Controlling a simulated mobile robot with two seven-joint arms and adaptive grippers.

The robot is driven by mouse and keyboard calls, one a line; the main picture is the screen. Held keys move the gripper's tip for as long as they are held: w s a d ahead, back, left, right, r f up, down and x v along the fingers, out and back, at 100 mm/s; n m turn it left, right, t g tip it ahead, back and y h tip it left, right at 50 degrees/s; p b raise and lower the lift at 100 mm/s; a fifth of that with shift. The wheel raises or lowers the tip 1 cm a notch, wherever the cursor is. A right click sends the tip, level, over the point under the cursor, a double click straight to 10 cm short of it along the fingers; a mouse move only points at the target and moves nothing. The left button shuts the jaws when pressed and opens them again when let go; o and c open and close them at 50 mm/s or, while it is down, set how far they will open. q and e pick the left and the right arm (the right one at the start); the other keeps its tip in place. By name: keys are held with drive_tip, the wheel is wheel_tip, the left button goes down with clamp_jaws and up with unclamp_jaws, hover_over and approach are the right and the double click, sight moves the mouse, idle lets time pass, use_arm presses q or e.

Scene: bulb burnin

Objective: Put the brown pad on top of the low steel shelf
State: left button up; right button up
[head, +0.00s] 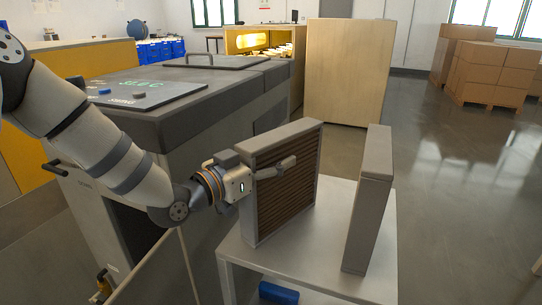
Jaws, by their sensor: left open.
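The brown pad (290,195) has a ribbed brown face in a grey frame. It stands upright on a pale steel shelf (322,262), which looks like the low steel shelf. My left gripper (283,168) is open at the pad's brown face, its fingers pointing right across the upper part. I cannot tell whether the fingers touch the pad. The gripper hides part of the pad's left side. My right gripper is out of view.
A second grey upright panel (369,205) stands right of the pad, with a gap between. A blue cylinder (279,293) lies beneath the shelf top. A large grey machine (190,110) is behind my left arm. Cardboard boxes (490,75) stand far right; open floor lies before them.

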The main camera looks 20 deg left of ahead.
use_arm(q)
drive_tip(key=p+v, duration=0.2)
drive_tip(key=v, duration=0.9)
drive_tip(key=s+d+f+n+g+y, duration=0.15)
drive_tip(key=s+f+g, duration=0.4)
drive_tip(key=f, duration=0.55)
drive_tip(key=s+d+f+n+g+y, duration=0.15)
drive_tip(key=s+f+g, duration=0.25)
drive_tip(key=s+f, duration=0.55)
drive_tip(key=s+f+n+g+y, duration=0.1)
drive_tip(key=s+f+g, duration=0.3)
drive_tip(key=s, duration=0.7)
drive_tip(key=s+a+f+n+g+y, duration=0.1)
drive_tip(key=s+f+g+y, duration=0.2)
drive_tip(key=s+f+g, duration=0.2)
drive_tip(key=s+f, duration=0.3)
drive_tip(key=s, duration=0.4)
drive_tip(key=shift+s+a, duration=0.25)
drive_tip(key=shift+a, duration=0.1)
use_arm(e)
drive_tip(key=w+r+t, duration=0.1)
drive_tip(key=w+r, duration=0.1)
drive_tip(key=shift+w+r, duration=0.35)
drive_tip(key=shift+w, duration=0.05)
